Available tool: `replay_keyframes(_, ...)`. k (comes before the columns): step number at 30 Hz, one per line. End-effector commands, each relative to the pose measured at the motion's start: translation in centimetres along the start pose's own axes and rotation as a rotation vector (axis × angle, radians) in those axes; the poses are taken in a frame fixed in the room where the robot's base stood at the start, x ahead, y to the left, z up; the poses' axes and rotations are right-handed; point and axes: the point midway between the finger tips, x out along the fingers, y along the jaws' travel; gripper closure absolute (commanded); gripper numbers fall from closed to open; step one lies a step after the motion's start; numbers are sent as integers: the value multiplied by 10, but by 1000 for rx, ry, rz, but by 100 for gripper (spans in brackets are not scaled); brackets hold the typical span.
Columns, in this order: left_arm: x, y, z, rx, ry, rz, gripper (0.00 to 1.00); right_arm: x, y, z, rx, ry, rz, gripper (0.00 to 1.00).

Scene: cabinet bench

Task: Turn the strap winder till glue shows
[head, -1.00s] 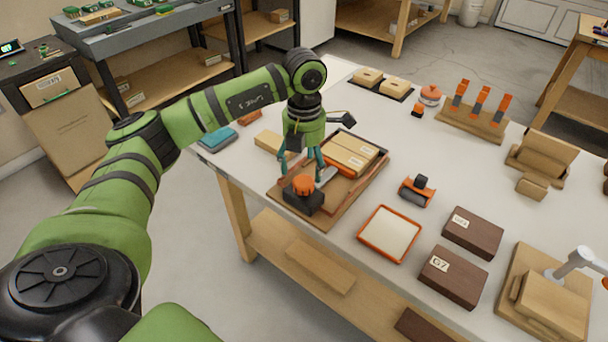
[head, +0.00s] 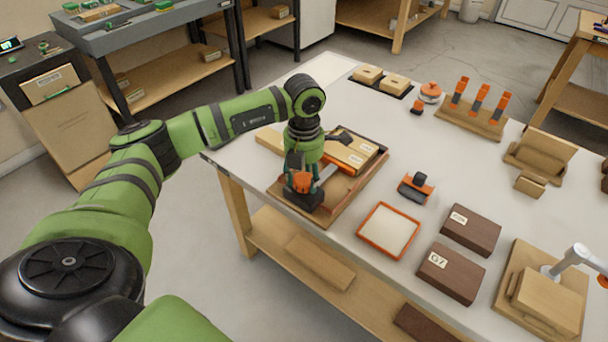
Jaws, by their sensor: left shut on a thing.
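The strap winder (head: 302,183) has an orange knob on a black base. It sits at the near left corner of a brown board (head: 335,213) on the bench. Light wooden panels (head: 352,152) lie on that board with a reddish-brown strap or frame around them. My left gripper (head: 302,184) points down over the winder and is shut on its orange knob, with a finger on either side. The gripper and wrist hide part of the winder and the panels' near left side. I cannot make out any glue at the panel seam. My right gripper is not in view.
An orange-rimmed tray (head: 388,231), an orange and black tool (head: 416,188) and two dark blocks (head: 451,273) lie to the right. A rack with orange-topped clamps (head: 470,117) stands farther back. Bare white bench lies between the board and these things.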

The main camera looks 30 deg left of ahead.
Motion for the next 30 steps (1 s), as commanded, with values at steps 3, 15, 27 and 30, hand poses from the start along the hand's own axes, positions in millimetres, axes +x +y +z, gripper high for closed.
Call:
replay_keyframes(3, 2, -1, 2, 55, -8, -1, 84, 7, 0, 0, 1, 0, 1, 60)
replay_keyframes(15, 0, -2, 2, 465, -11, 2, 84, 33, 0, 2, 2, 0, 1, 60)
replay_keyframes(27, -2, -3, 3, 491, -12, 0, 31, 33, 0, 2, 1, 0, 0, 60)
replay_keyframes(30, -2, -2, 2, 490, -10, 0, 27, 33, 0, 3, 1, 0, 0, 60)
